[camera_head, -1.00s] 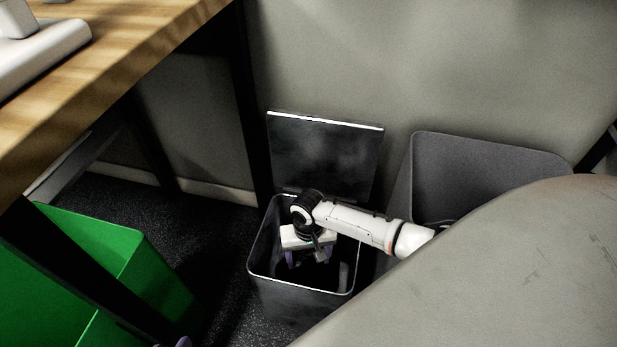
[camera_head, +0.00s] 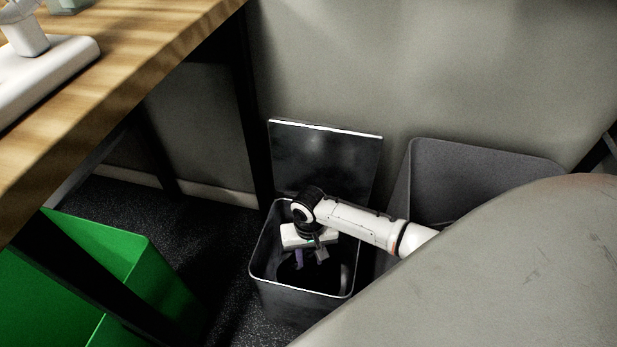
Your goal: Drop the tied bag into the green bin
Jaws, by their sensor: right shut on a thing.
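The green bin (camera_head: 150,272) stands at the lower left, partly under the wooden table and behind its dark leg. My right gripper (camera_head: 309,259) points down inside the open dark lidded bin (camera_head: 303,299) in the middle of the view. Its fingers are closed together on something dark. A black bag (camera_head: 290,276) shows dimly below the fingers inside this bin; its knot and outline are hard to make out. My left gripper is not in view.
The dark bin's lid (camera_head: 325,160) stands open against the wall. A grey open bin (camera_head: 480,185) stands to its right. The wooden table (camera_head: 130,75) fills the upper left, with a white device (camera_head: 45,75) on it. Dark floor lies between the bins.

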